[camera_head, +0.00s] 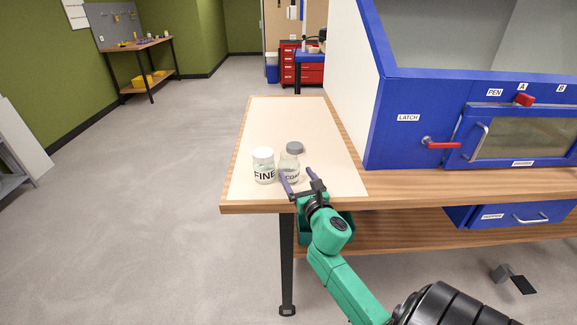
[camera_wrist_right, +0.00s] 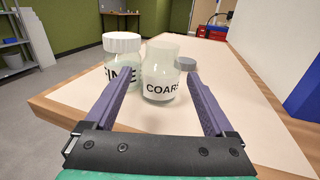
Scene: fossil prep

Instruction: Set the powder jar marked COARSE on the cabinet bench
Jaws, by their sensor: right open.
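My left gripper is not in view.
The bench (camera_head: 258,206) has a pale mat (camera_head: 290,115), clear behind the jars. A blue cabinet (camera_head: 405,140) with a red latch (camera_head: 439,145) stands to the right. The bench's left edge is near the FINE jar.

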